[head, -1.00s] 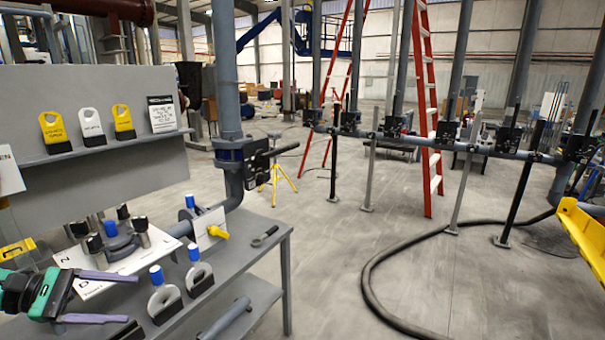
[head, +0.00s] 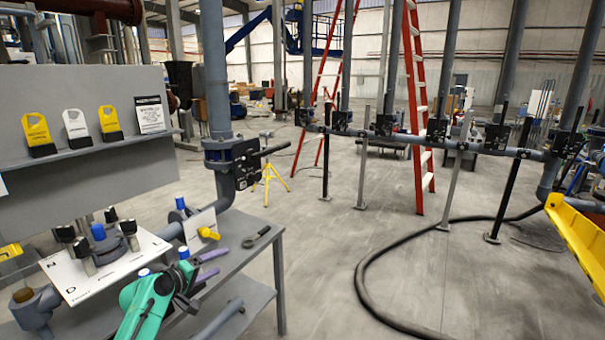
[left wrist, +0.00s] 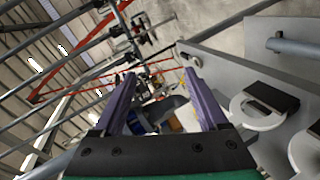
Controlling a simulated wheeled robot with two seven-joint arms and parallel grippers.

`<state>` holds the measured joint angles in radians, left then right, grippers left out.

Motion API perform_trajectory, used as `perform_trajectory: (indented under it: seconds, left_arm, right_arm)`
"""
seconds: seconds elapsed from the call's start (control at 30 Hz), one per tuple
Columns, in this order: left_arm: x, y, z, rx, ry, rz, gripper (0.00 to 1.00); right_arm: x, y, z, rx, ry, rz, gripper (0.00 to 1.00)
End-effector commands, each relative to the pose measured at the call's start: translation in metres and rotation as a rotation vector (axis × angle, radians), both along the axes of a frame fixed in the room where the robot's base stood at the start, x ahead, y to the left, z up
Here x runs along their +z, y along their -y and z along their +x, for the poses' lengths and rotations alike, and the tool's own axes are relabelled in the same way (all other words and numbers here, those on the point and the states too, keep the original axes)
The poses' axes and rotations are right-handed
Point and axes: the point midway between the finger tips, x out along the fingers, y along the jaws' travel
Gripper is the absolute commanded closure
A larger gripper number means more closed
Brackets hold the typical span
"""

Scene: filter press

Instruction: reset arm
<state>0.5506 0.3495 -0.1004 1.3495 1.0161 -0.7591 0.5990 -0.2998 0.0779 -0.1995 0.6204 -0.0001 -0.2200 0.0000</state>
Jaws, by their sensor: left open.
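My left gripper (head: 214,265), with purple fingers on a green and black body, is at the front edge of the grey bench, over its lower right part. In the left wrist view its fingers (left wrist: 160,76) are spread apart with nothing between them. White ring-shaped pieces with dark blocks (left wrist: 262,106) lie to the right of the fingers there. In the head view my gripper and arm mostly hide these pieces; blue tops show behind it. My right gripper is not in view.
The bench (head: 262,248) carries a white plate (head: 98,270) with several black-topped posts, a yellow-handled valve (head: 208,233) and a wrench (head: 256,237). Tags (head: 76,125) stand on the shelf above. A grey pipe (head: 220,318) lies on the lower shelf.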

Motion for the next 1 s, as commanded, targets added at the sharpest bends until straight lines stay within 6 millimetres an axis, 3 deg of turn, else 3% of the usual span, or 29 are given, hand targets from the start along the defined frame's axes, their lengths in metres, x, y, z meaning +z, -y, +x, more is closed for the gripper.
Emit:
perform_trajectory:
  seconds: [0.03, 0.1, 0.2, 0.33, 0.37, 0.4, 0.57, 0.67, 0.8, 0.87, 1.0]
  left_arm:
    - [0.01, -0.029, 0.009, 0.061, 0.103, 0.204, 0.24]
    - [0.034, -0.066, 0.017, 0.134, 0.248, 0.521, 0.24]
    - [0.076, -0.099, 0.02, 0.2, 0.425, 0.942, 0.24]
    - [0.133, -0.112, 0.014, 0.242, 0.622, 1.458, 0.24]
    - [0.132, -0.11, 0.013, 0.232, 0.637, 1.535, 0.24]
    - [0.097, -0.11, 0.012, 0.192, 0.582, 1.507, 0.24]
    - [-0.012, -0.104, -0.003, 0.062, 0.423, 1.476, 0.24]
    - [-0.089, -0.099, -0.026, -0.029, 0.309, 1.453, 0.24]
    - [-0.205, -0.089, -0.083, -0.174, 0.129, 1.409, 0.24]
    - [-0.252, -0.083, -0.115, -0.238, 0.051, 1.387, 0.24]
    - [-0.349, -0.07, -0.205, -0.379, -0.129, 1.331, 0.24]
  right_arm:
    - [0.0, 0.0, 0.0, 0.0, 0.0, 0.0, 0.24]
    - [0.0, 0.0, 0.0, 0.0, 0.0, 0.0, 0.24]
    - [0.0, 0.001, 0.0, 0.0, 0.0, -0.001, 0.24]
    - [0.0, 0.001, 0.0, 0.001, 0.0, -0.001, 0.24]
    - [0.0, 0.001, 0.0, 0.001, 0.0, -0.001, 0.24]
    - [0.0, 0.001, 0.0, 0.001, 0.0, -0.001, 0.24]
    - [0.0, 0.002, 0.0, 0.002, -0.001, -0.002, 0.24]
    - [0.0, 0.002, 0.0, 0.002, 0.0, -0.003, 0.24]
    - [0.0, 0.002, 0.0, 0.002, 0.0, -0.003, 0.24]
    - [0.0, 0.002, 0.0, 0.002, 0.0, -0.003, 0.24]
    - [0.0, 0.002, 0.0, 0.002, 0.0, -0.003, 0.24]
